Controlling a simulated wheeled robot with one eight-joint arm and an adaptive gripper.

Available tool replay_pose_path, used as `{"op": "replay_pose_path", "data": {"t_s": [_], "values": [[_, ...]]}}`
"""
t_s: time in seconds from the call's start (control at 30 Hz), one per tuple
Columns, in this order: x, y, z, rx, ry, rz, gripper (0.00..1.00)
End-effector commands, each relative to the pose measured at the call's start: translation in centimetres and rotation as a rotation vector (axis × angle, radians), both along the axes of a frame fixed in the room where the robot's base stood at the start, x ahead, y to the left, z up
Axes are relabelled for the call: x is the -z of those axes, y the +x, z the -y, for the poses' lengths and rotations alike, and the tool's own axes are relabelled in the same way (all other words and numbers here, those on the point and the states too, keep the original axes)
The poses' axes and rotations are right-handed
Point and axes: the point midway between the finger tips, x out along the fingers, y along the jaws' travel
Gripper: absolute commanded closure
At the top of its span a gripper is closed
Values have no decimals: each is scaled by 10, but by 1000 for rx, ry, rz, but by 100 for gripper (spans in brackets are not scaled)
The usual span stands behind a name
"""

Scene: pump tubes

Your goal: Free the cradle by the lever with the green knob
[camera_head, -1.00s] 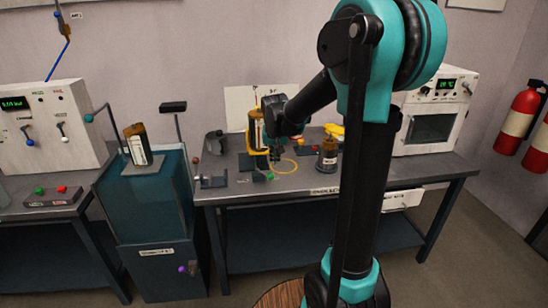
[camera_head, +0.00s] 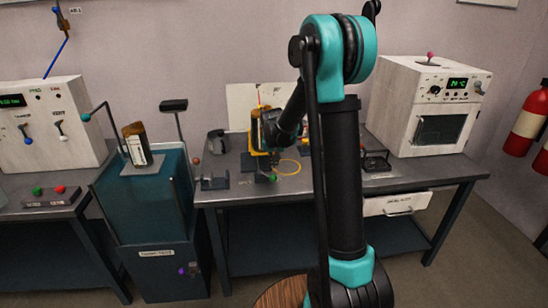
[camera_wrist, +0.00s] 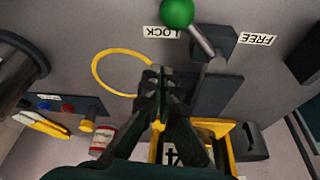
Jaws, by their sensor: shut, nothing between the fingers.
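The lever's green knob (camera_wrist: 177,12) shows at the top of the wrist view. Its metal rod runs to a dark block (camera_wrist: 212,42) and leans toward the LOCK label (camera_wrist: 160,32); the FREE label (camera_wrist: 257,39) is on the other side. The green knob is small in the head view (camera_head: 273,178). My gripper (camera_wrist: 160,73) is shut and empty, apart from the knob in the wrist picture. The yellow cradle (camera_wrist: 228,128) is partly hidden behind my fingers. In the head view it stands around a dark bottle (camera_head: 258,127), partly hidden by my arm.
A yellow ring (camera_wrist: 97,67) lies flat on the bench beside the lever. A dark round jar (camera_wrist: 15,65) and a panel with coloured buttons (camera_wrist: 75,108) are to the left. A white oven (camera_head: 405,100) stands at the bench's right.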

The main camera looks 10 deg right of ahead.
Motion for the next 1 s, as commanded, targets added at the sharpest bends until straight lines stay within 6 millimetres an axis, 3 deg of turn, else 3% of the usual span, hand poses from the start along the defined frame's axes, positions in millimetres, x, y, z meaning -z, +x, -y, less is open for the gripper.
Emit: {"op": "replay_pose_path", "data": {"t_s": [0.1,0.3,1.0], "values": [[2,-19,-4,-2,-1,0,100],[5,-35,-7,-1,0,0,100],[5,-41,-9,42,-1,0,100]]}}
